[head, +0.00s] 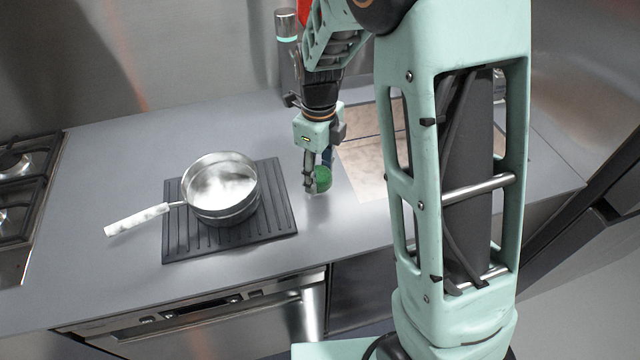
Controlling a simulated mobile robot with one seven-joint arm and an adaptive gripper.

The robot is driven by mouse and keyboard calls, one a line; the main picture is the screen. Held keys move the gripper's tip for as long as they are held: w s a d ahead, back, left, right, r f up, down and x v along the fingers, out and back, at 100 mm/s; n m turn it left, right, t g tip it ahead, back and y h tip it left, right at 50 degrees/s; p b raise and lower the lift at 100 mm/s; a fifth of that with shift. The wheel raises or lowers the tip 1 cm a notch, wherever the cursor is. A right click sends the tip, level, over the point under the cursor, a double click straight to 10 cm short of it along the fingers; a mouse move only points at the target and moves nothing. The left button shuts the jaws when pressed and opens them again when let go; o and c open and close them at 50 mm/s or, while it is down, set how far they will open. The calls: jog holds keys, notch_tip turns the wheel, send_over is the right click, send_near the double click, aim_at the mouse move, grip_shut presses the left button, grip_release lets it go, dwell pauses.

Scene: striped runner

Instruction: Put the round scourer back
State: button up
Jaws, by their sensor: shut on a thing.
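The round scourer (322,179) is green and sits between the fingers of my gripper (316,184). My gripper points down and is shut on it, just right of the black ribbed mat. The fingers hide part of the scourer. I cannot tell whether it touches the grey counter or hangs just above it.
A metal saucepan (221,188) with a pale handle stands on the black ribbed mat (190,246). A hob (22,180) lies at the far left. A beige board or panel (362,165) is partly hidden behind my arm. The counter (110,170) is clear around the mat.

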aim_at(320, 182)
jog(key=shift+w+d+f+b, duration=0.1)
jog(key=shift+w+f+b, duration=0.15)
jog(key=shift+f, duration=0.2)
jog(key=shift+f+b, duration=1.2)
jog(key=shift+f, duration=0.3)
jog(key=shift+f, duration=0.15)
jog(key=o, duration=1)
notch_tip(320, 182, up, 12)
jog(key=shift+r, duration=0.2)
